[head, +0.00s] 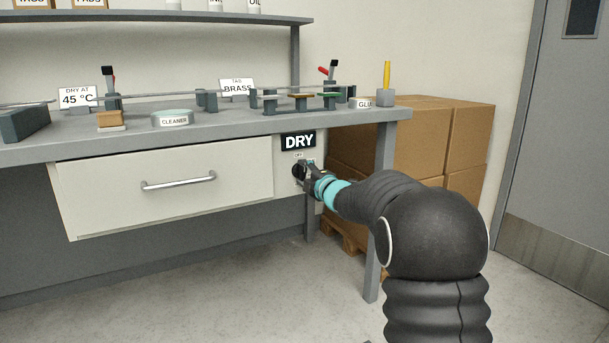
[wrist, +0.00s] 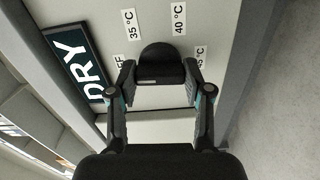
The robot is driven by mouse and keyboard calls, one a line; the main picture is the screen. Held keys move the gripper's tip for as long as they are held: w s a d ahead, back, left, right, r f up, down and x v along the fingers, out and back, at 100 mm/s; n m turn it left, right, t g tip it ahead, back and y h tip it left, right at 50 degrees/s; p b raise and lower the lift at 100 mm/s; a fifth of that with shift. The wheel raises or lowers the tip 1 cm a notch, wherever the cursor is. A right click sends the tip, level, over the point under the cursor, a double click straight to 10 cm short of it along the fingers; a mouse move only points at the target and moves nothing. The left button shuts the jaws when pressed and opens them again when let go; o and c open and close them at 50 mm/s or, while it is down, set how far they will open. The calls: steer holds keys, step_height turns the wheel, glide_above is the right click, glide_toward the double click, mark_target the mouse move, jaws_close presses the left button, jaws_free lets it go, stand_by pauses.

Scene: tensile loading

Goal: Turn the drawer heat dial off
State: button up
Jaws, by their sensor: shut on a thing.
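The heat dial is a black knob (wrist: 161,62) on the pale panel to the right of the drawer. In the head view the dial (head: 299,171) shows just below the DRY sign, partly covered by my gripper (head: 310,178). In the wrist view my gripper (wrist: 160,78) has one finger on each side of the dial and is shut on it. Around the dial are labels: a partly hidden one ending in FF (wrist: 118,63), 35 °C (wrist: 130,24), 40 °C (wrist: 179,18) and 45 °C (wrist: 200,55). I cannot tell which label the dial points to.
The white drawer (head: 110,190) with a metal handle (head: 178,182) is shut under the grey bench (head: 60,150). The DRY sign (head: 298,141) is above the dial. A bench leg (head: 378,230) and cardboard boxes (head: 435,140) stand to the right. A sign reading DRY AT 45 °C (head: 78,97) stands on the bench.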

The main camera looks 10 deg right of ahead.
steer(key=shift+f+n, duration=0.1)
steer(key=shift+n, duration=0.4)
steer(key=o, duration=1.2)
steer(key=shift+c, duration=0.2)
steer(key=v, duration=1.2)
